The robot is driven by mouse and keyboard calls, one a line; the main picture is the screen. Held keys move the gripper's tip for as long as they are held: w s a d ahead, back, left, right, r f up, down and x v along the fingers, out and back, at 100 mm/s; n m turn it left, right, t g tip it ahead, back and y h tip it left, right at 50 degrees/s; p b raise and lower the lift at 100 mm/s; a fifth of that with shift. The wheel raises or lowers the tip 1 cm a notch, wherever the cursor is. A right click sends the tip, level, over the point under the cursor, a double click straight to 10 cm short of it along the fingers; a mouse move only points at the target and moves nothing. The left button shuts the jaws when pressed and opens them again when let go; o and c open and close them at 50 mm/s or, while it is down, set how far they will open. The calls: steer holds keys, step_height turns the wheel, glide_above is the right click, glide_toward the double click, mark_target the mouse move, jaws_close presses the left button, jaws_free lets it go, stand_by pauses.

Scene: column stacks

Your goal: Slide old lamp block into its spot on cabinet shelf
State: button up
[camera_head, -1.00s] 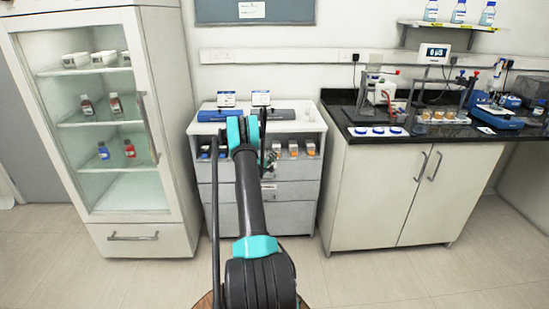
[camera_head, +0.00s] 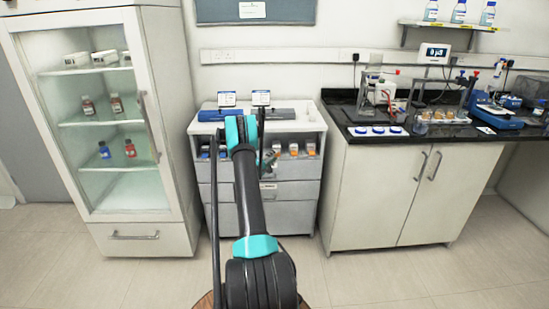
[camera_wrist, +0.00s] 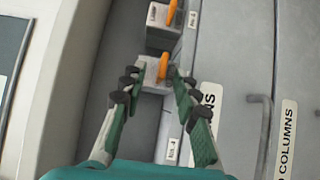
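In the wrist view a small pale grey-white block (camera_wrist: 151,76) with an upright orange part sits between the dark fingertips of my gripper (camera_wrist: 158,82). The fingertips lie close on both its sides, and the gripper looks shut on it. The block is at the front edge of the cabinet shelf (camera_wrist: 134,135). A similar block (camera_wrist: 160,38) with an orange part stands beside it, further up in the wrist view. In the head view my arm covers the middle of the cabinet shelf and most of the gripper. I cannot tell whether the gripped block touches the shelf floor.
Several blocks with orange parts (camera_head: 293,150) stand on the right of the shelf; blue-topped ones stand at left. Labelled drawers (camera_head: 283,190) lie below the shelf. A glass-door cabinet (camera_head: 150,100) stands left, and a black-topped bench (camera_head: 375,195) stands right. Floor in front is clear.

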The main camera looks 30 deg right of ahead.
steer(key=v, duration=1)
steer(key=shift+a, duration=0.3)
steer(key=s+a+r+m+g+y, duration=0.1)
steer(key=s+a+r+m+y, duration=0.1)
steer(key=s+a+r+y, duration=0.35)
steer(key=s+a+r+m+y, duration=0.1)
steer(key=s+a+r+y, duration=0.1)
steer(key=s+a+r, duration=0.7)
steer(key=s+a+f+y, duration=0.2)
steer(key=s+a+y, duration=0.2)
steer(key=s+a, duration=0.8)
steer(key=s+a+f+m+g+y, duration=0.1)
steer(key=s+a+y, duration=0.4)
steer(key=s+a, duration=0.8)
steer(key=shift+a+f, duration=0.5)
steer(key=shift+a, duration=0.25)
steer(key=shift+y, duration=0.25)
